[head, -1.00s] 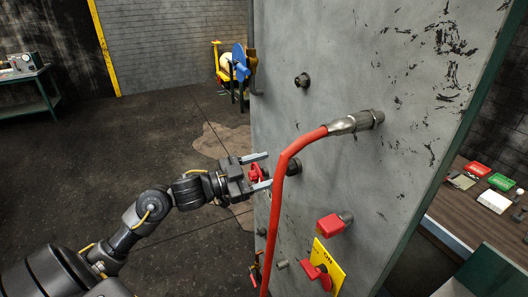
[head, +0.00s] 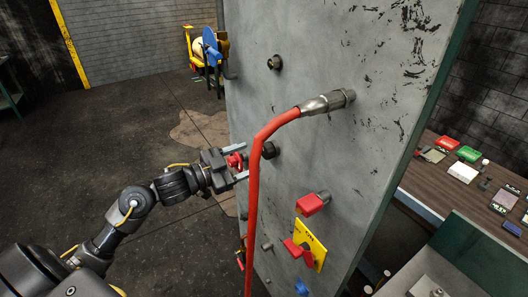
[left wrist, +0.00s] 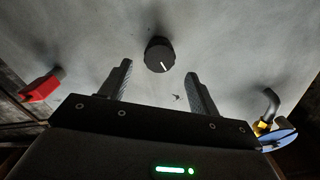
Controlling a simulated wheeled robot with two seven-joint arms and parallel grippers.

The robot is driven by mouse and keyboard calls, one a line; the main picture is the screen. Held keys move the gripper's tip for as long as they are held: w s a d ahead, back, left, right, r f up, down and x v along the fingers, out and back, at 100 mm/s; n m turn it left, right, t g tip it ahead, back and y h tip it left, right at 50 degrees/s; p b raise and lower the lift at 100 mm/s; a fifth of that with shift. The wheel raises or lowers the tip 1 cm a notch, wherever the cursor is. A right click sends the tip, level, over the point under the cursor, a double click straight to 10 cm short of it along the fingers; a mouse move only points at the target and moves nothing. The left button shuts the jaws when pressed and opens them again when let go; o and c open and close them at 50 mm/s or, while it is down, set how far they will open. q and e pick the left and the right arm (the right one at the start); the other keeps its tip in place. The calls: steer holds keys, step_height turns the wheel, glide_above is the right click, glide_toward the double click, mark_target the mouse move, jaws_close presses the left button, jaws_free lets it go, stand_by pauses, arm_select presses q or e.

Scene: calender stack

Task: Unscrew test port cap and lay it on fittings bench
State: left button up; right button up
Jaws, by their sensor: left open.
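A round black cap (head: 269,150) sticks out of the grey panel, partly behind the red hose in the head view; I take it as the test port cap. In the left wrist view the cap (left wrist: 159,54) has a white mark and sits on the panel beyond the fingers. My left gripper (head: 240,162) is open beside it, fingers pointing at the panel. It also shows in the left wrist view (left wrist: 158,85), with nothing held between the fingertips. A red part shows between the fingers in the head view. A brown bench (head: 425,186) stands at the right; whether it is the fittings bench is unclear.
The red hose (head: 254,200) hangs from a metal fitting (head: 328,102) close to the gripper. A red block (head: 312,204) and yellow plate (head: 312,245) with red handle are lower on the panel. Another black fitting (head: 274,62) sits above. Small boxes and tools lie on the bench.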

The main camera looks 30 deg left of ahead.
mark_target(264, 153)
arm_select(q)
steer(key=w+m+b, duration=0.1)
steer(key=m+b, duration=0.3)
steer(key=m, duration=0.1)
steer(key=w+d+m+b, duration=0.1)
steer(key=w+m+b, duration=0.1)
steer(key=m+b, duration=0.2)
steer(key=w+d+m+b, duration=0.1)
steer(key=m+b, duration=0.3)
steer(key=m, duration=0.2)
steer(key=shift+w+d, duration=0.15)
steer(key=shift+d, duration=0.1)
steer(key=shift+x, duration=1.05)
steer(key=c, duration=0.9)
steer(key=shift+r+n+p, duration=0.15)
steer(key=shift+n+p, duration=0.15)
steer(key=shift+p, duration=0.15)
steer(key=shift+n+p, duration=0.45)
steer(key=shift+n, duration=0.15)
